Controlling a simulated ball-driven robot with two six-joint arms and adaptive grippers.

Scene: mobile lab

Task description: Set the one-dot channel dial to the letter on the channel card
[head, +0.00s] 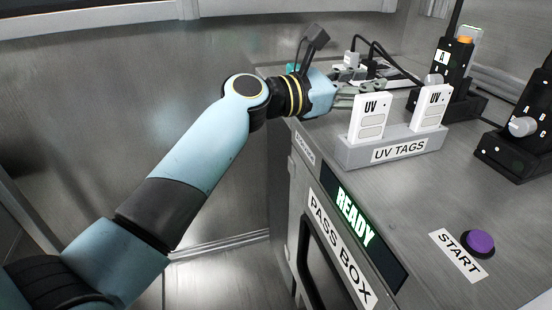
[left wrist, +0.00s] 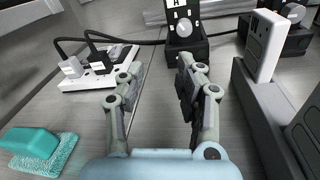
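My left gripper (head: 368,88) reaches over the counter behind the UV tags. In the left wrist view (left wrist: 160,70) its fingers are apart with nothing between them. A black radio (head: 457,75) stands upright ahead, with a white card lettered A (head: 441,57) and a pale round dial (head: 432,80). This dial also shows beyond the fingertips in the left wrist view (left wrist: 184,28), apart from them. A second black radio (head: 525,120) at the right edge has a grey dial (head: 522,126) beside letters A, B, C. I cannot tell which dial has one dot. My right gripper is out of view.
Two white UV tags (head: 370,117) stand in a grey holder (head: 393,156) close to my gripper. A power strip (left wrist: 97,79) with plugs and cables and a teal brush (left wrist: 36,143) lie left of it. A purple START button (head: 480,243) is at the front.

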